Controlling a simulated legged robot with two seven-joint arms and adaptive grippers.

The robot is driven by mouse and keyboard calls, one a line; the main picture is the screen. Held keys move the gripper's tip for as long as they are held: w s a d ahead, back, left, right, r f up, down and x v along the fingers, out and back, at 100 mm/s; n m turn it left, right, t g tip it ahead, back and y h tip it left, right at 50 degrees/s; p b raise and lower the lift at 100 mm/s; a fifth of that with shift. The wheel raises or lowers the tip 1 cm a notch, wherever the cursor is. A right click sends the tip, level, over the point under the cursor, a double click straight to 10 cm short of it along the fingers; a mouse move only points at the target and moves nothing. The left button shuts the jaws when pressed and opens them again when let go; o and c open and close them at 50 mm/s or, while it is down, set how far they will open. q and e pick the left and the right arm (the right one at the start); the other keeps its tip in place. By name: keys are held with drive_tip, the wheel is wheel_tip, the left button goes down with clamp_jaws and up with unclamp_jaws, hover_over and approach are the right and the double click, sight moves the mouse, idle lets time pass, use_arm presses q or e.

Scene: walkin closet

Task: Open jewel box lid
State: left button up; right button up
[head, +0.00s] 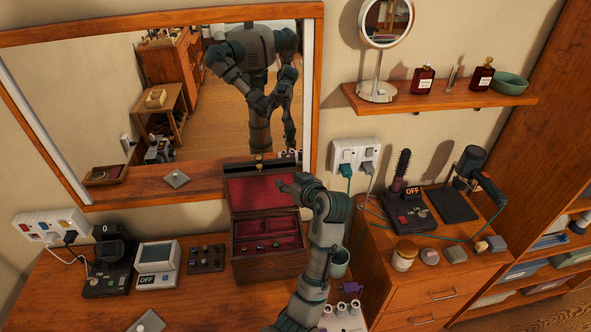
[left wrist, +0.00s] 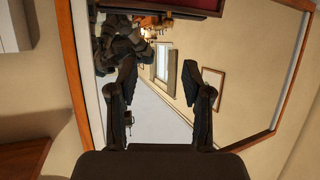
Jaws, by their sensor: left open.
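The wooden jewel box (head: 269,266) stands on the dresser top below the mirror. Its red-lined lid (head: 254,193) is raised, tilted back towards the mirror, and the red compartments inside show. My left gripper (head: 284,184) is at the lid's upper right part, and its wrist covers the right edge of the lid. Whether it touches the lid I cannot tell. In the left wrist view my left gripper (left wrist: 158,85) is open with nothing between its fingers, and a red-lined piece (left wrist: 185,6) shows at the top edge. My right gripper is not in view.
The mirror (head: 100,100) behind the box reflects me. A scale-like device (head: 157,265) and a small dark tray (head: 206,259) stand left of the box. A cup (head: 340,262) is right of it, close to my arm. A drawer cabinet (head: 425,290) stands further right.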

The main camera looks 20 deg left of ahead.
use_arm(q)
drive_tip(key=p, duration=0.1)
approach(261, 167)
drive_tip(key=p+x, duration=0.1)
drive_tip(key=x, duration=0.6)
drive_tip(key=shift+w+a+f, duration=0.3)
drive_tip(key=shift+w+a, duration=0.15)
drive_tip(key=shift+w, duration=0.05)
drive_tip(key=shift+a, duration=0.25)
drive_tip(key=shift+c, duration=0.5)
drive_tip(key=shift+a+f, duration=0.1)
clamp_jaws()
drive_tip(key=shift+n+t+y, duration=0.5)
drive_tip(key=shift+t+y, duration=0.3)
drive_tip(key=shift+t, duration=0.1)
drive_tip(key=shift+s+d+b, duration=0.7)
drive_tip(key=shift+s+b, duration=0.3)
drive_tip(key=shift+b, duration=0.15)
drive_tip(key=shift+s+d+b, duration=0.75)
drive_tip(key=shift+s+b, duration=0.3)
drive_tip(key=shift+b, duration=0.05)
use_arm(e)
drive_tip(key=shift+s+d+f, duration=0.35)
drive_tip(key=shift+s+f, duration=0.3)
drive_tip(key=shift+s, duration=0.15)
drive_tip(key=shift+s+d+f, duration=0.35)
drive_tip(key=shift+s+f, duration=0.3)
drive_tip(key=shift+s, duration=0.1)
